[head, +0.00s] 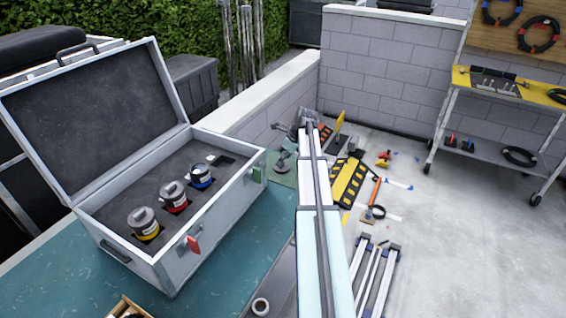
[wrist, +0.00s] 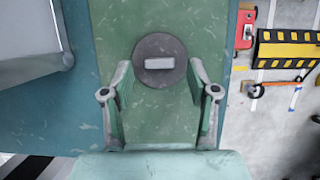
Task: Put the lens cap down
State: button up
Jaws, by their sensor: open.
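The lens cap (wrist: 159,59) is a dark grey disc with a pale rectangular block or label in its middle. In the wrist view it lies over a scuffed green surface (wrist: 125,25), just beyond and between the fingertips. My gripper (wrist: 160,75) is open, with one finger on each side of the near part of the cap. A gap shows between the left finger and the cap; the right fingertip is close to its edge. I cannot tell whether the cap rests flat on the surface. In the head view my arm hides much of this area.
An open silver case (head: 215,225) stands on the teal bench (head: 240,240) at left, holding several banded canisters. A yellow-black ramp (head: 350,182) and tools lie on the floor at right. A wheeled shelf (head: 500,150) stands behind.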

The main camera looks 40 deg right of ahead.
jog(key=b+v, duration=0.1)
jog(key=v, duration=0.9)
jog(key=shift+r+b, duration=0.15)
jog(key=shift+b, duration=0.2)
jog(key=shift+s, duration=0.1)
